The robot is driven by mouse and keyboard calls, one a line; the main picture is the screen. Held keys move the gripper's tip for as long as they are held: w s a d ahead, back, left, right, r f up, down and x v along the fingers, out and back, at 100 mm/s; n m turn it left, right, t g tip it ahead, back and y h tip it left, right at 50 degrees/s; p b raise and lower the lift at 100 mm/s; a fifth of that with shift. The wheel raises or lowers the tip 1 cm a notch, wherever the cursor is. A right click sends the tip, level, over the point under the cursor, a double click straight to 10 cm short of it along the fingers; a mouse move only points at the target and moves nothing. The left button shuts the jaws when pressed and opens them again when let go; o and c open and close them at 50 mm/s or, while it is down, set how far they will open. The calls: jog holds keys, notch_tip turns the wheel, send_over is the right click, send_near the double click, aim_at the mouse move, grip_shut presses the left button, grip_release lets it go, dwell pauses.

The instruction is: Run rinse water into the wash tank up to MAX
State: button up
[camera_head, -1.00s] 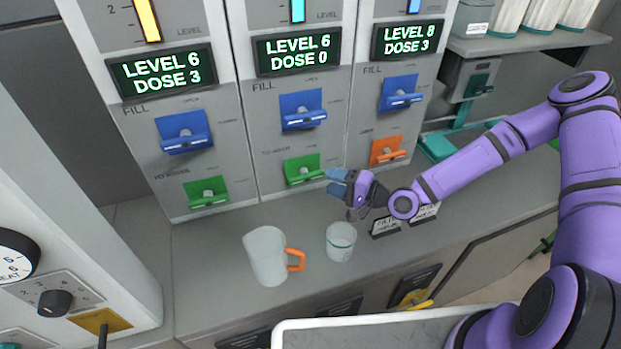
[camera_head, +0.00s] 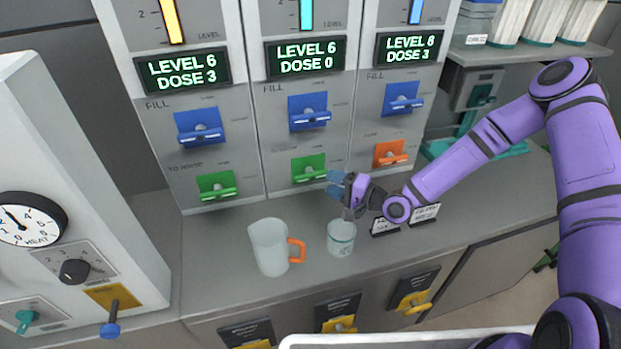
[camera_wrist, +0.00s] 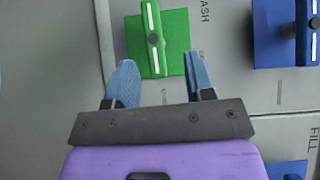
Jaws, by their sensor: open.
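My gripper (camera_head: 338,185) is open, its blue fingertips just right of the middle panel's green lever (camera_head: 309,168). In the wrist view, my gripper (camera_wrist: 161,82) faces a green lever (camera_wrist: 157,45) on its green plate, which lies ahead between the fingers; I cannot tell contact. Lettering ending in "ASH" is beside it. Above the green lever in the head view is a blue fill lever (camera_head: 309,114). The middle display (camera_head: 305,57) reads LEVEL 6, DOSE 0, under a cyan level gauge (camera_head: 306,14). The gauge tops and any MAX mark are out of view.
The left display (camera_head: 182,71) reads LEVEL 6, DOSE 3; the right display (camera_head: 408,48) reads LEVEL 8, DOSE 3. An orange-handled jug (camera_head: 268,247) and a cup (camera_head: 340,238) stand on the counter (camera_head: 215,275) below my gripper. Small signs (camera_head: 425,213) stand to the right.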

aim_at(312, 178)
jog(key=x, duration=0.7)
jog(key=shift+w+a+f, duration=0.15)
jog(key=shift+a+f, duration=0.1)
jog(key=shift+f, duration=0.15)
jog(key=shift+c, duration=0.2)
grip_shut()
